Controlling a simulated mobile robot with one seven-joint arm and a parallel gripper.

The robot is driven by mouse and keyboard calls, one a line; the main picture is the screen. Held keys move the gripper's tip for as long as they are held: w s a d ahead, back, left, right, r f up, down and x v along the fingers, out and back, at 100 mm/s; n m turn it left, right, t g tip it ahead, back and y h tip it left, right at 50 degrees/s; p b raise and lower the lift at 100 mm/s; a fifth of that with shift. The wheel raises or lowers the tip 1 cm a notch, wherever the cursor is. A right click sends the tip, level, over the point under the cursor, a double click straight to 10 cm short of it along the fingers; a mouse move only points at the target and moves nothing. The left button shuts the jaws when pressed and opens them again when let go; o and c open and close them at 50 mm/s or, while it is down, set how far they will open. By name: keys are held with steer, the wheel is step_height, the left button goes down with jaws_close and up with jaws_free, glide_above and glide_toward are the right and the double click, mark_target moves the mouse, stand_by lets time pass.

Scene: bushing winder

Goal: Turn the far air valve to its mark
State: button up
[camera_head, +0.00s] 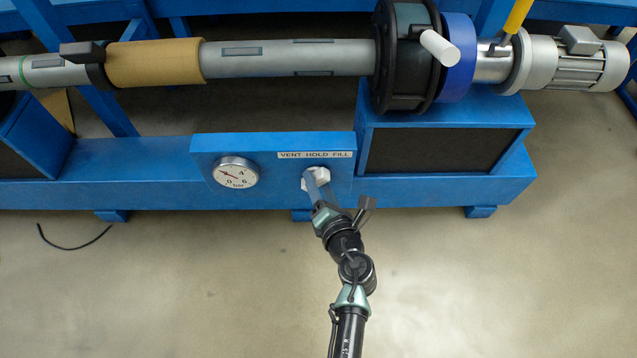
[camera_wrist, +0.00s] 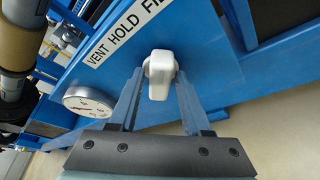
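A white valve knob (camera_head: 321,175) sits on the blue panel (camera_head: 270,178) below a white label (camera_head: 315,155) reading VENT, HOLD, FILL. No second valve is visible. In the wrist view the knob (camera_wrist: 160,72) is a rounded white block with a narrower handle part facing me. My gripper (camera_head: 313,183) reaches up to the knob from below. In the wrist view my gripper (camera_wrist: 159,80) is open, with one finger on each side of the knob. I cannot tell whether either finger touches it. The fingers partly hide the knob in the head view.
A round pressure gauge (camera_head: 236,172) marked bar is left of the knob. Above runs a grey shaft (camera_head: 290,57) with a tan roll (camera_head: 155,62), a black flange and a motor (camera_head: 575,62). A black cable (camera_head: 73,247) lies on otherwise clear floor.

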jaws_close()
steer(key=shift+f, duration=0.1)
steer(key=m, duration=0.1)
steer(key=m+y+b, duration=0.1)
steer(key=m+t+y, duration=0.1)
steer(key=m, duration=0.1)
steer(key=shift+d+f, duration=0.15)
steer(key=shift+f, duration=0.1)
steer(key=shift+m+t+y+b, duration=0.5)
steer(key=shift+m+t+b, duration=0.3)
steer(key=shift+m, duration=0.8)
steer(key=shift+o, duration=1.6)
jaws_free()
